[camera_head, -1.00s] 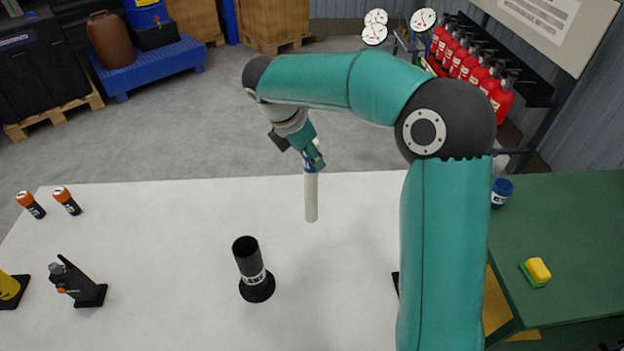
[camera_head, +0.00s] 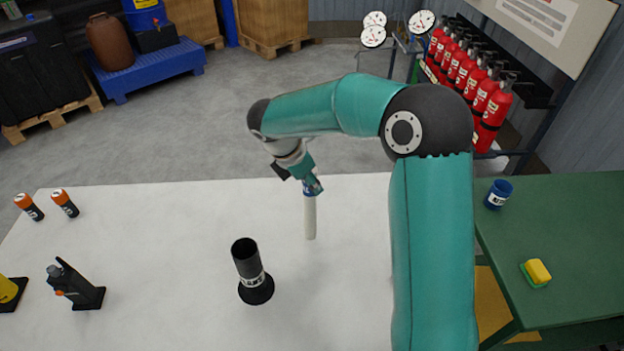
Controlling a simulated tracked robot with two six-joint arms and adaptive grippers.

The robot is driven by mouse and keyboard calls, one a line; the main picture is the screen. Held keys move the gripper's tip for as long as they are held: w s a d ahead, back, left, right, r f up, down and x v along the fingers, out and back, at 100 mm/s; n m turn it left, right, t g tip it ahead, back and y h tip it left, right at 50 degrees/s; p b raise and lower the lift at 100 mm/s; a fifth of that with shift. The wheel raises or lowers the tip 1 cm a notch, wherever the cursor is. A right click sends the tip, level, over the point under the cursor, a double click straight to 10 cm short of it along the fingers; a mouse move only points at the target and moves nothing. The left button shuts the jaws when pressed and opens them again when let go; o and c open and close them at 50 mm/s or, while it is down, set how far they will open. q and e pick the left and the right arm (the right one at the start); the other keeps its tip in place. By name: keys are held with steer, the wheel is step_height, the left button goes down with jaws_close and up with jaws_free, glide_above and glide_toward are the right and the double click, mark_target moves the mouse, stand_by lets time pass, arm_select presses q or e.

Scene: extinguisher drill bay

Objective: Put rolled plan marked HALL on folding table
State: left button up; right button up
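A pale rolled plan (camera_head: 310,220) with a blue band near its top hangs upright from my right gripper (camera_head: 311,187). The gripper is shut on its upper end; no marking on the plan is readable. The plan's lower end shows over the white table (camera_head: 180,215), and I cannot tell whether it touches the top. A black tube holder (camera_head: 250,265) on a round base stands on the white table, in front of the plan and to its left. My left gripper is not in view.
Two orange-black batteries (camera_head: 64,203), a black device (camera_head: 75,286) and a yellow object (camera_head: 10,290) are at the table's left. A green table (camera_head: 575,230) at the right bears a blue tin (camera_head: 498,194) and a sponge (camera_head: 537,272). The white top around the plan is clear.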

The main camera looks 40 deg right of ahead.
steer(key=o, duration=0.4)
steer(key=v, duration=1.2)
steer(key=shift+r, duration=0.1)
